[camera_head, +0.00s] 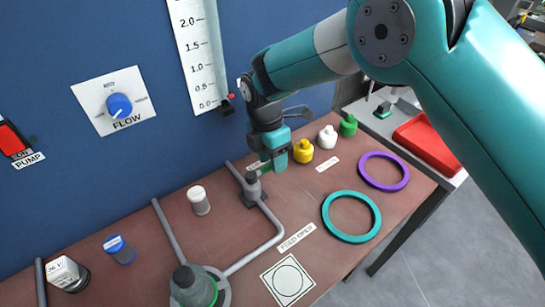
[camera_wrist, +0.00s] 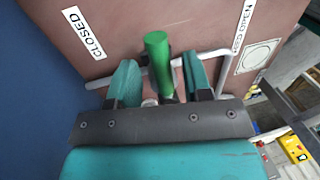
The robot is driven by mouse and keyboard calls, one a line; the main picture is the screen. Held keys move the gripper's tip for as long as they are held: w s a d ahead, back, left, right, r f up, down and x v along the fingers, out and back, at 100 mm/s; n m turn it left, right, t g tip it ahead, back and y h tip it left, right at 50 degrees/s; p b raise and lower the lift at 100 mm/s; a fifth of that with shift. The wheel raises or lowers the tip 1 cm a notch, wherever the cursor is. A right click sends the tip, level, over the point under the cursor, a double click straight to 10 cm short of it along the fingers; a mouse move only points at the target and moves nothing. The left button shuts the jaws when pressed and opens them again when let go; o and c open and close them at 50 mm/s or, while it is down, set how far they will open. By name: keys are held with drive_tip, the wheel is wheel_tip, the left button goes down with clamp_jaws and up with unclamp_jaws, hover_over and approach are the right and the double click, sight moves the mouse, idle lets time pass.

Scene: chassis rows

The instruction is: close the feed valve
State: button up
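The feed valve (camera_head: 252,188) is a grey fitting on the pipe on the brown bench. Its green handle (camera_wrist: 157,52) shows in the wrist view, pointing between the CLOSED label (camera_wrist: 85,33) and the FEED OPEN label (camera_wrist: 242,24). My gripper (camera_head: 274,164) is low over the bench by the valve. In the wrist view, its teal fingers (camera_wrist: 160,82) are apart, one on each side of the handle. A gap shows on both sides of it. The FEED OPEN label (camera_head: 297,237) lies nearer the front in the head view. The valve's lower part is hidden in the wrist view.
Yellow (camera_head: 303,150), white (camera_head: 328,137) and green (camera_head: 348,125) bottles stand right of my gripper. Teal (camera_head: 351,216) and purple (camera_head: 383,171) rings lie on the bench. The blue panel (camera_head: 60,50) rises behind.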

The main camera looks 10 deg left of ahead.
drive_tip(key=shift+r, duration=0.1)
wheel_tip(320, 180, up, 17)
drive_tip(key=w+a+b, duration=0.1)
drive_tip(key=w+a, duration=0.1)
drive_tip(key=shift+w+a, duration=0.15)
drive_tip(key=shift+w, duration=0.05)
idle(0.4)
